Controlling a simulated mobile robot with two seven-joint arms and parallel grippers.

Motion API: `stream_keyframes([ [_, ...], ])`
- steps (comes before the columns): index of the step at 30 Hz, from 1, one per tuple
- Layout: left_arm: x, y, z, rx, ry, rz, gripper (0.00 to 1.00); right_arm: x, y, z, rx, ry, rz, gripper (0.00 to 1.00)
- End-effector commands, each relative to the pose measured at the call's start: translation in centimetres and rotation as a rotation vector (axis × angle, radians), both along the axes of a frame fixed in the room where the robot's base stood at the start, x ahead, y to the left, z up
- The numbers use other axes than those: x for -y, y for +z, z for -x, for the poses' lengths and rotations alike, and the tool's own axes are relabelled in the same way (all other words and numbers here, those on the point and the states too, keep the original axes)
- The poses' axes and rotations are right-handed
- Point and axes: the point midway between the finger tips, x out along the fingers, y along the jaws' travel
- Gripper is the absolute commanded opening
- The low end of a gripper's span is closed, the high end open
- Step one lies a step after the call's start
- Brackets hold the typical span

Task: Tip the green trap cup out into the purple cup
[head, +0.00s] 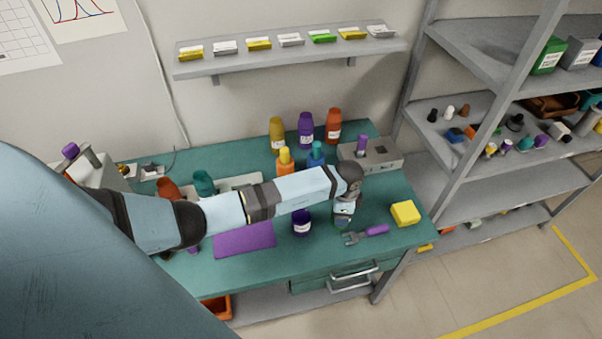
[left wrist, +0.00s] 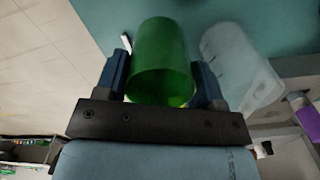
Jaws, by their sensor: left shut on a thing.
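The green trap cup (left wrist: 163,60) is between the two fingers of my left gripper (left wrist: 163,82) in the left wrist view, and the fingers are shut on it. Its open mouth shows toward the wrist camera. In the head view my left gripper (head: 345,208) is over the right half of the bench, and only a little green of the cup shows below it. The purple cup (head: 301,224) stands upright on the bench just left of the gripper, apart from it. What is inside either cup cannot be made out. My right gripper is not in view.
A purple-handled tool (head: 370,232) and a yellow block (head: 405,213) lie right of the gripper. A purple mat (head: 245,240) lies left of the purple cup. Several bottles (head: 305,131) and a grey box (head: 378,156) stand behind. My left arm crosses above the bench.

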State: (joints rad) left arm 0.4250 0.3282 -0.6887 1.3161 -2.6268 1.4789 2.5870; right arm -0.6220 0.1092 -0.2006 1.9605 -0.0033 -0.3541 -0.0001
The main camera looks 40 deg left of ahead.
Motion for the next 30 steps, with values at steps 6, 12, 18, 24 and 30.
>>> stream_keyframes([
  [6,-0.1,-0.3,0.2,-0.002,0.064,-0.003,0.38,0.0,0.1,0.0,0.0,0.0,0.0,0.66],
  [12,-0.1,-0.3,0.2,-0.001,0.062,-0.002,0.38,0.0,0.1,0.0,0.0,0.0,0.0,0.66],
  [18,-0.4,-0.3,0.5,0.017,0.061,0.03,0.38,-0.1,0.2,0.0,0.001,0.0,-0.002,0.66],
  [24,-1.1,0.0,0.9,0.064,0.061,0.101,0.38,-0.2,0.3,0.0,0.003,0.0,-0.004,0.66],
  [30,-1.9,0.3,1.4,0.118,0.061,0.184,0.38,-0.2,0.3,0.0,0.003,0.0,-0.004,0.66],
])
